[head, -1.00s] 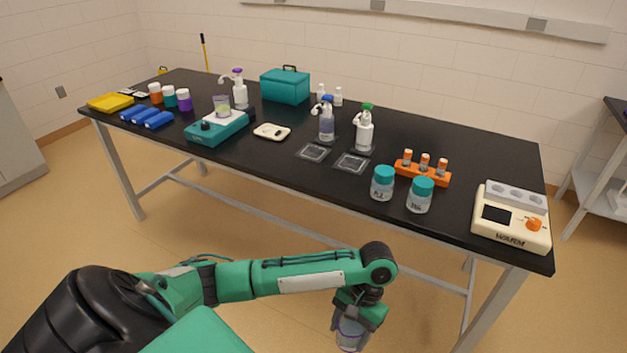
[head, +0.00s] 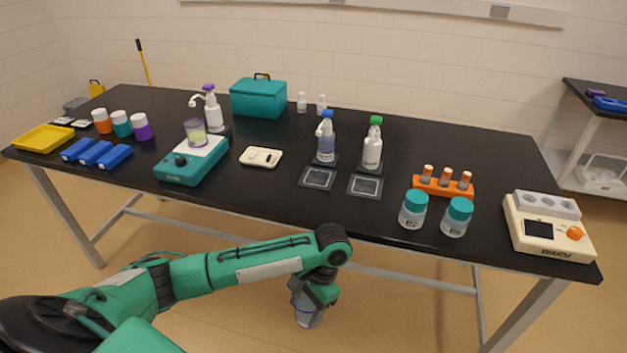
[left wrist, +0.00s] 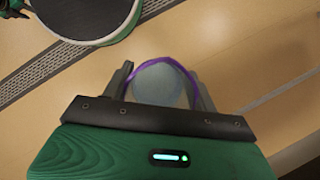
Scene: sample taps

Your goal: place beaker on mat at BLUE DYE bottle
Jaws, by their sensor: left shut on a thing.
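My left gripper (head: 317,292) is shut on a clear beaker (head: 307,310). It holds the beaker below table height, in front of the table's near edge. In the left wrist view the beaker (left wrist: 162,84) shows its purple rim between the fingers of my left gripper (left wrist: 165,90). The blue-topped pump bottle (head: 326,146), with bluish contents, stands on the black table; its label is too small to read. A dark square mat (head: 304,183) with a pale outline lies in front of it, empty. My right gripper is out of view.
A green-topped bottle (head: 372,152) and its mat (head: 365,194) stand just right. Two teal-lidded jars (head: 412,210), an orange tube rack (head: 440,188) and a cream warmer (head: 545,230) are farther right. A white tray (head: 261,157) and teal device (head: 190,165) with another beaker (head: 196,132) stand left.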

